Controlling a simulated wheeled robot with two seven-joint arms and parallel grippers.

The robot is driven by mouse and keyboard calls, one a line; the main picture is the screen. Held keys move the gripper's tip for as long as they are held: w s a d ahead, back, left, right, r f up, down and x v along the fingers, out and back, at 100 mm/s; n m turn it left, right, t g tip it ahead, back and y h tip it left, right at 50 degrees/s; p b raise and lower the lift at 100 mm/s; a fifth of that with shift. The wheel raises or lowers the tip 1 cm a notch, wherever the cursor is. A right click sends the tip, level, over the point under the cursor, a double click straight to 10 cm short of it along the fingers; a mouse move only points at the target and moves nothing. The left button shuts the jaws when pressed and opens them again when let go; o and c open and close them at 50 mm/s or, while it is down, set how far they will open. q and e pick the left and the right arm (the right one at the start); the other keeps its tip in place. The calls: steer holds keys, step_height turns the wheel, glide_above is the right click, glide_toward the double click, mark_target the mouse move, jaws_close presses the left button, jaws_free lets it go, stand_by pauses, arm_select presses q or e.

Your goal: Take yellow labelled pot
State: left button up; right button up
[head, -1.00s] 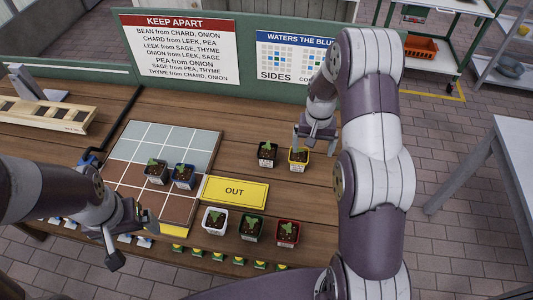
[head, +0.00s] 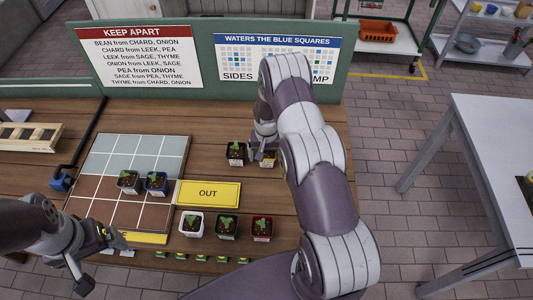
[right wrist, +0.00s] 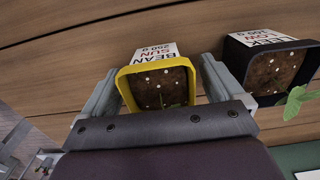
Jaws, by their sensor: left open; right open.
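The yellow-rimmed pot (head: 268,161) stands on the wooden bench, partly hidden behind my right arm in the head view. In the right wrist view the yellow pot (right wrist: 158,88) holds dark soil and a small green sprout, and its label reads BEAN, SUN. My right gripper (right wrist: 156,92) is open, with one finger on each side of this pot. I cannot tell whether the fingers touch it. My left gripper (head: 104,264) is open and empty near the bench's front left.
A black pot labelled LEEK (right wrist: 268,75) stands close beside the right finger. White (head: 192,223), dark green (head: 227,226) and red (head: 262,228) pots stand at the bench front. Two pots stand on the tile grid (head: 130,150), beside the yellow OUT plate (head: 208,195).

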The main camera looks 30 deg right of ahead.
steer(key=c, duration=1.2)
